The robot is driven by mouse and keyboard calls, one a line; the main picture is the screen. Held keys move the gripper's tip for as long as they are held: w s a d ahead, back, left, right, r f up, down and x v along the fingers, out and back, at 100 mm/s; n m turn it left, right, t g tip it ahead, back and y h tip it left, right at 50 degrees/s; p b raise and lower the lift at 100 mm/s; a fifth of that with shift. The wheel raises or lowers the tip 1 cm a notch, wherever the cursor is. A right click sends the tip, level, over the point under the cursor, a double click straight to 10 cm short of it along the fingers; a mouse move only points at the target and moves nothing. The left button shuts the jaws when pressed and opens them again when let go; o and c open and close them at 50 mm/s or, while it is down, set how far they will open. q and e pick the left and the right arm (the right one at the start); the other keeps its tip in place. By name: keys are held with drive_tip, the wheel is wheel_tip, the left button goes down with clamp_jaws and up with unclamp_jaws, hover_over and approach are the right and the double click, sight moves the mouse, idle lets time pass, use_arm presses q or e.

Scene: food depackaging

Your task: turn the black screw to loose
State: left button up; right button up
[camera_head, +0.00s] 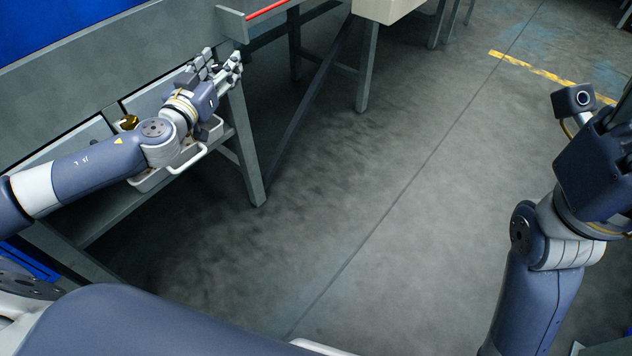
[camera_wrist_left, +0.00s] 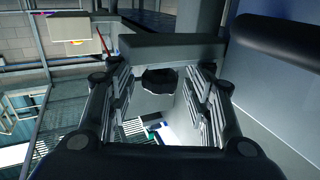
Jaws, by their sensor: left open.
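The black screw (camera_wrist_left: 158,79) shows in the left wrist view as a dark, rounded knob on a grey block. It lies between the two fingers in the picture, with space on either side. My left gripper (camera_head: 220,65) is open at the machine's lower edge in the head view. I cannot tell how far the fingertips are from the screw. In the head view I cannot make the screw out near the gripper. My right arm stands at the right edge, and its fingers are out of the picture.
A grey metal machine frame (camera_head: 246,150) with legs stands under and beside my left arm. A white tray with a handle (camera_head: 190,160) lies below the left wrist. The floor (camera_head: 400,200) between my arms is clear.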

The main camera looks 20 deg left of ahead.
sight(216, 71)
use_arm(q)
drive_tip(key=s, duration=0.5)
drive_tip(key=shift+s+d+f, duration=0.1)
drive_tip(key=shift+s, duration=0.2)
drive_tip(key=s+p, duration=0.3)
drive_tip(key=s, duration=0.2)
drive_tip(key=s+d+f+m+g+h+b, duration=0.25)
drive_tip(key=d+f+h, duration=0.25)
drive_tip(key=d+f, duration=0.65)
drive_tip(key=s+d+r+m+g+h, duration=0.1)
drive_tip(key=s+d+r+m+h, duration=0.1)
drive_tip(key=d, duration=0.5)
drive_tip(key=s+d+r+m+h, duration=0.2)
drive_tip(key=d+h, duration=0.3)
drive_tip(key=d, duration=0.3)
drive_tip(key=shift+s+d+r+m+g+b, duration=0.15)
drive_tip(key=shift+s+r+m+g+b, duration=0.25)
drive_tip(key=shift+s, duration=0.4)
drive_tip(key=shift+f, duration=0.1)
